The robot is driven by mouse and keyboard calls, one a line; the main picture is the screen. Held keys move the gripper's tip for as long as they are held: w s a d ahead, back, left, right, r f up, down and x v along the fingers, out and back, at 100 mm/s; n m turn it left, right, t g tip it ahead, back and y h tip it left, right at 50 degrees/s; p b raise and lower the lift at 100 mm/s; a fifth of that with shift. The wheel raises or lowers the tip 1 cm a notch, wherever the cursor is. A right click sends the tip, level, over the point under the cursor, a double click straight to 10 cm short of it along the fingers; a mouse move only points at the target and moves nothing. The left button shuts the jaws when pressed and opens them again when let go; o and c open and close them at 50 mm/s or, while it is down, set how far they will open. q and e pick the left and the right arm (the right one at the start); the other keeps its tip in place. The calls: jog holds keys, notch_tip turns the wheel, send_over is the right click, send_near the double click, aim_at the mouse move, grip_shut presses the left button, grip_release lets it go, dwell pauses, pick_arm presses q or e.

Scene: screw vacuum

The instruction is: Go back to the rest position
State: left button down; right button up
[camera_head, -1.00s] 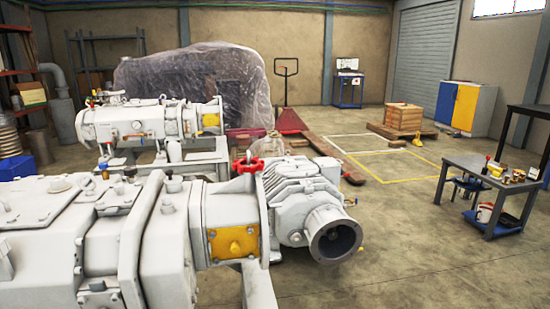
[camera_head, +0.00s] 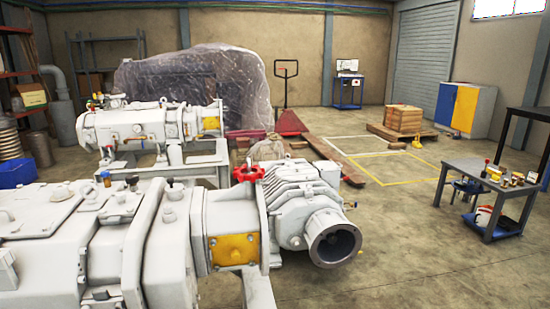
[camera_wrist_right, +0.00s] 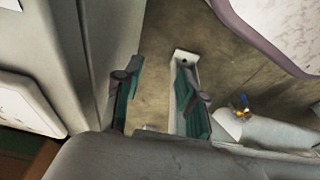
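In the head view a large white screw vacuum machine (camera_head: 150,235) fills the left and centre foreground. It has a red valve handle (camera_head: 249,174) on top, a yellow plate (camera_head: 234,248) on its side and a round open flange (camera_head: 334,244) at its right end. Neither gripper shows in the head view. In the right wrist view my right gripper (camera_wrist_right: 160,110) points at the floor, its two dark-green-padded fingers apart with nothing between them. My left gripper is out of view.
A second similar machine (camera_head: 155,125) stands behind. A metal table (camera_head: 490,190) with small items stands at right. A wooden crate (camera_head: 403,118) and blue-yellow cabinet (camera_head: 465,108) are farther back. Floor right of the machine is clear. A blue-topped fitting (camera_wrist_right: 243,108) shows in the wrist view.

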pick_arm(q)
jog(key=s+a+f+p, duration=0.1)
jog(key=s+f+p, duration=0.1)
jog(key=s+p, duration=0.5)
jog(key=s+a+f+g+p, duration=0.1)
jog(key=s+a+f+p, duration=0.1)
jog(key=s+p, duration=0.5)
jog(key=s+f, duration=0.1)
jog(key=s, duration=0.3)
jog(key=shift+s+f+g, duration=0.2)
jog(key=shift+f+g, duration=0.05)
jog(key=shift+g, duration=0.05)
pick_arm(e)
jog(key=s+d+f, duration=0.1)
jog(key=s+f, duration=0.1)
jog(key=s, duration=0.7)
jog(key=s+d+f+g, duration=0.1)
jog(key=s+d+f, duration=0.1)
jog(key=s, duration=0.7)
jog(key=shift+s+f+g, duration=0.25)
jog(key=shift+f+g, duration=0.05)
jog(key=shift+f, duration=0.45)
jog(key=shift+d, duration=0.1)
